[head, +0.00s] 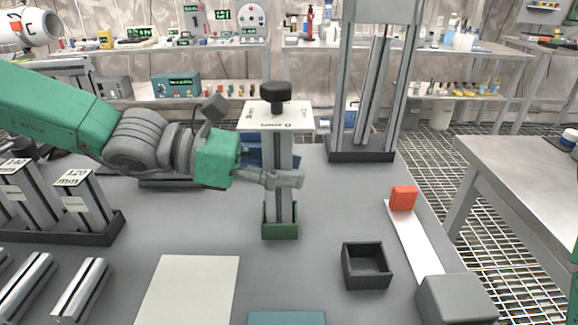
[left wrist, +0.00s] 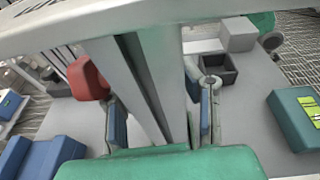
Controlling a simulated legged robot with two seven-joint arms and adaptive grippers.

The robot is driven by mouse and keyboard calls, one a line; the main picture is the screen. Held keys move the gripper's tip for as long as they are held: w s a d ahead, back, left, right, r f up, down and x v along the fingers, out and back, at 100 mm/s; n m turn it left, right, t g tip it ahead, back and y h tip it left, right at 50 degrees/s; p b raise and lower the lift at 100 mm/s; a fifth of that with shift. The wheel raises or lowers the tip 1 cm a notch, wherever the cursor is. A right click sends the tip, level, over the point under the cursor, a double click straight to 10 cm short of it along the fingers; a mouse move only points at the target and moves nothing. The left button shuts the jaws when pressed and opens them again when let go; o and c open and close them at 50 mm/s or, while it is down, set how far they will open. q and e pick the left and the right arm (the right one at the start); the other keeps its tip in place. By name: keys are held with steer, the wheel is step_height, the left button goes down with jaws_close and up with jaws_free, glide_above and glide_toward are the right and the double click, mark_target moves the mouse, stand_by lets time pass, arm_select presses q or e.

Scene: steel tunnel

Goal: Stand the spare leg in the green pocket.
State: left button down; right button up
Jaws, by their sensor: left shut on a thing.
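The spare leg (head: 281,148) is a silver grooved post with a pale labelled plate and a black knob on top. It stands upright in the head view. Its lower end goes down behind the front wall of the green pocket (head: 280,231), which hides its foot, so I cannot tell if it rests on the bottom. My left gripper (head: 286,179) comes from the left and is shut on the post, above the pocket. In the left wrist view the post (left wrist: 148,85) runs between the finger pads under the plate. My right gripper is not in view.
A black open box (head: 367,267) and an orange block (head: 403,197) on a white strip are at right. A rack of labelled posts (head: 76,205) stands at left. A pale sheet (head: 190,290) lies in front. A metal frame (head: 362,155) stands behind.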

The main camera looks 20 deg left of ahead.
arm_select(q)
steer(key=shift+a, duration=0.1)
steer(key=shift+f+b, duration=0.25)
steer(key=shift+b, duration=0.05)
steer(key=c, duration=1)
jaws_free()
steer(key=shift+f, duration=0.15)
steer(key=shift+v, duration=5.95)
